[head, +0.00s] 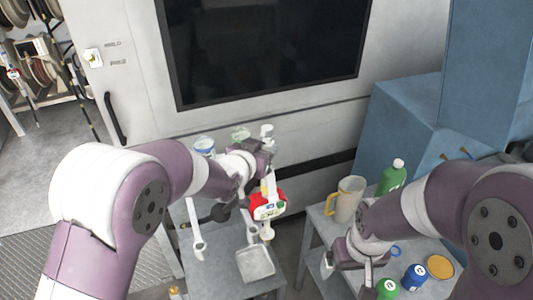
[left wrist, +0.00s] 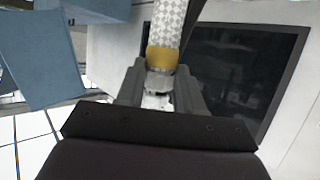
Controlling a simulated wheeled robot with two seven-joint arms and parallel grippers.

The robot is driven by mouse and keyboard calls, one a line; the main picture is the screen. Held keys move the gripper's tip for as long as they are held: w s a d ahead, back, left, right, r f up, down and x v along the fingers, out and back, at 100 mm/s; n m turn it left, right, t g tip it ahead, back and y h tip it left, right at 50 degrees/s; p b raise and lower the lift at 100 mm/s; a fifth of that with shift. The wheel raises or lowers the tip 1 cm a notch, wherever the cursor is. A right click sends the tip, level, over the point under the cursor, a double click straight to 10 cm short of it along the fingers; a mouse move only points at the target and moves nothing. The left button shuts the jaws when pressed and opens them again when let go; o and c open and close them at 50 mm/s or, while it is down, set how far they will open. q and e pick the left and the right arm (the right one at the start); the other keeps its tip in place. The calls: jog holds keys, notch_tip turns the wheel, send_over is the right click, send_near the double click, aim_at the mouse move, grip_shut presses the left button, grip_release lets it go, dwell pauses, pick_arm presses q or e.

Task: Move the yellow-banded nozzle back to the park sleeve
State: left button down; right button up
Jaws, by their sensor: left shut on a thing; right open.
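My left gripper (head: 266,172) is shut on the yellow-banded nozzle (head: 268,207), over the left grey bench. The nozzle has a red and white body, and its pale tip points down. In the left wrist view, its yellow band (left wrist: 162,57) shows at the fingers (left wrist: 160,88), with a checkered grey-white length beyond it. My right gripper (head: 347,272) is open, above the right bench; its fingertips are partly hidden. I cannot make out the park sleeve with certainty in either view.
The right bench holds a beige jug (head: 347,200), a green bottle (head: 393,178) and several small cans. A white cabinet with a dark panel (head: 265,50) stands behind; hose reels (head: 35,65) stand far left.

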pick_arm(q)
jog(key=w+a+f, duration=0.2)
jog(key=w+f, duration=0.1)
jog(key=w, duration=0.2)
jog(key=w+a+f+p, duration=0.1)
jog(key=w+a+f, duration=0.2)
jog(key=w, duration=0.3)
jog(key=shift+w+f, duration=0.2)
jog(key=shift+w, duration=0.1)
dwell(0.9)
jog(key=shift+w+r, duration=0.15)
dwell(0.4)
jog(key=shift+f+b, duration=0.75)
jog(key=shift+f, duration=0.45)
jog(key=shift+f+b, duration=0.85)
jog(key=shift+f, duration=0.25)
